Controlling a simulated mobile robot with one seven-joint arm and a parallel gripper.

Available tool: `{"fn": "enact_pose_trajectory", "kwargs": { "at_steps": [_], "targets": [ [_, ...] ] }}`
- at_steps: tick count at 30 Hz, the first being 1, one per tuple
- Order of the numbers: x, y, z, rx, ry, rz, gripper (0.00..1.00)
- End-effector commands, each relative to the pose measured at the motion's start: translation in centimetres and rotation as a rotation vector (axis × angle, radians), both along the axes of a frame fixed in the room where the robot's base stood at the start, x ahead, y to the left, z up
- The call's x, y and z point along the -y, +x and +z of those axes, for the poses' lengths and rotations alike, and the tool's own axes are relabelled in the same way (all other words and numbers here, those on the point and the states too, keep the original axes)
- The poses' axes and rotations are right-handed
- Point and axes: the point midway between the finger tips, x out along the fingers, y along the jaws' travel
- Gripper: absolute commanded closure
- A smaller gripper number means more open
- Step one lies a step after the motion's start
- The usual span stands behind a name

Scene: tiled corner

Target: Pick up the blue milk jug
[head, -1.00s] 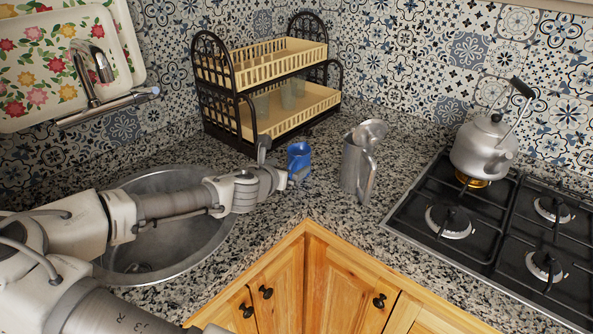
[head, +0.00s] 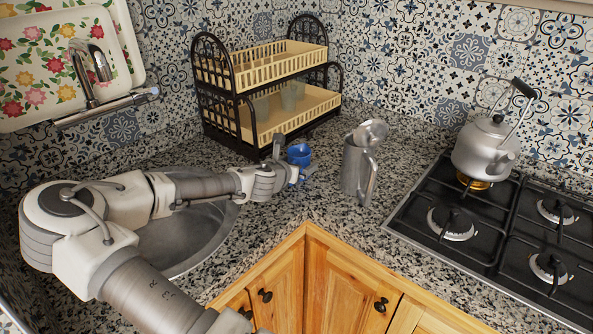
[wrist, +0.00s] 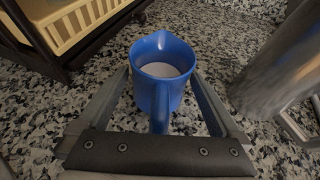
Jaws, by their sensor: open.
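The blue milk jug (wrist: 158,90) stands upright on the speckled counter, with a pale inside or content showing through its open top in the wrist view. Its handle points toward my gripper. In the head view the jug (head: 299,154) is just beyond my gripper (head: 305,175), which partly hides its lower part. In the wrist view my gripper (wrist: 164,92) is open, with one finger on each side of the jug. I cannot tell whether either finger touches it.
A metal pitcher (head: 355,168) stands close to the right of the jug. A dark two-tier rack (head: 241,104) with cream trays is behind it. The sink (head: 195,238) lies below my arm. A kettle (head: 484,149) sits on the gas hob (head: 480,222) at right.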

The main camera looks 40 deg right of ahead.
Motion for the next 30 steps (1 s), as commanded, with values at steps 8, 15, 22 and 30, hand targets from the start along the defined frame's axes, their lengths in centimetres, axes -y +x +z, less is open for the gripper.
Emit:
{"fn": "enact_pose_trajectory", "kwargs": {
  "at_steps": [8,15,22,30],
  "targets": [
    [-0.04,0.00,0.04,0.000,0.000,0.001,0.32],
    [-0.05,0.00,0.04,0.000,0.000,0.000,0.76],
    [-0.03,0.01,0.14,0.002,-0.001,0.001,1.00],
    [-0.03,0.03,0.35,0.002,-0.001,0.001,1.00]
  ]
}}
